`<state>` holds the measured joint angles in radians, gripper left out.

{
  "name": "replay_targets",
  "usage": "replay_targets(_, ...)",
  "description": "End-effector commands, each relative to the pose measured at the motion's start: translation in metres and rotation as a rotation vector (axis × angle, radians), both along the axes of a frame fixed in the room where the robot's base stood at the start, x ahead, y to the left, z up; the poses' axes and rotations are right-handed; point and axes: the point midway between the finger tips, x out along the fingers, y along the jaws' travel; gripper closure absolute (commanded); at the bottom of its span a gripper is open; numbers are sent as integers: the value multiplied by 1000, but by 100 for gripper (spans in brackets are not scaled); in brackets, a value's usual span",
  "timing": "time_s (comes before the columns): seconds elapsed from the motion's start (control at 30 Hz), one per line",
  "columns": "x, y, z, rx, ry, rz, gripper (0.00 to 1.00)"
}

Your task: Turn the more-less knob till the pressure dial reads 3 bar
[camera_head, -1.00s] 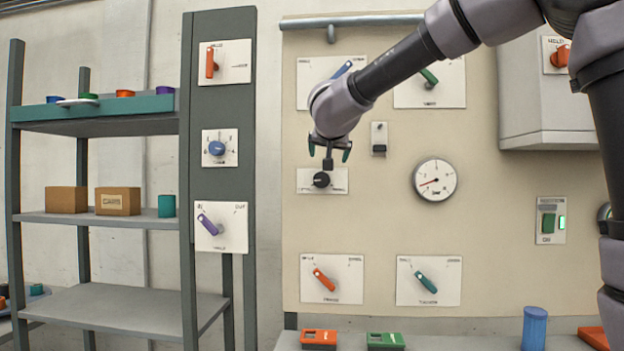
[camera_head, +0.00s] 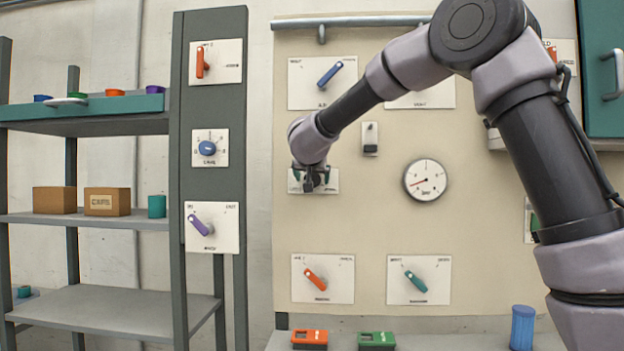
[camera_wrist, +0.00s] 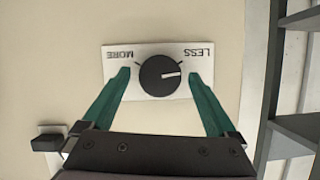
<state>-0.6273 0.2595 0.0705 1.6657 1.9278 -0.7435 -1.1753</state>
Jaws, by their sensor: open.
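The more-less knob (camera_wrist: 158,76) is a round black knob with a white pointer line, on a white plate (camera_wrist: 111,54) marked MORE and LESS. In the wrist view the plate appears upside down, and the pointer aims right, toward the LESS side. My gripper (camera_wrist: 161,88) is open, with its green fingers on either side of the knob; I cannot tell whether they touch it. In the head view my gripper (camera_head: 311,180) covers most of the knob and its plate (camera_head: 333,181). The pressure dial (camera_head: 426,180) is round and white; its red needle points to the lower left.
A small grey switch (camera_head: 370,138) sits just above and right of the knob plate. Lever plates surround it, with a blue lever (camera_head: 330,74) above and orange (camera_head: 315,280) and teal (camera_head: 416,281) levers below. A shelf (camera_head: 85,217) stands left.

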Motion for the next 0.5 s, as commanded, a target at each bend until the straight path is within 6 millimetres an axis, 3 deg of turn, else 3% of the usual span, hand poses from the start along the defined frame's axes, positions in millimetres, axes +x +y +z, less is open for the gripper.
replay_targets(0.23, 1, 0, 0, 0, 0, 0, 7)
replay_targets(0.27, 1, 0, 0, 0, 0, 0, 15)
replay_targets(0.47, 1, 0, 0, 0, 0, 0, 91)
replay_targets(0.5, 1, 0, 0, 0, 0, 0, 93)
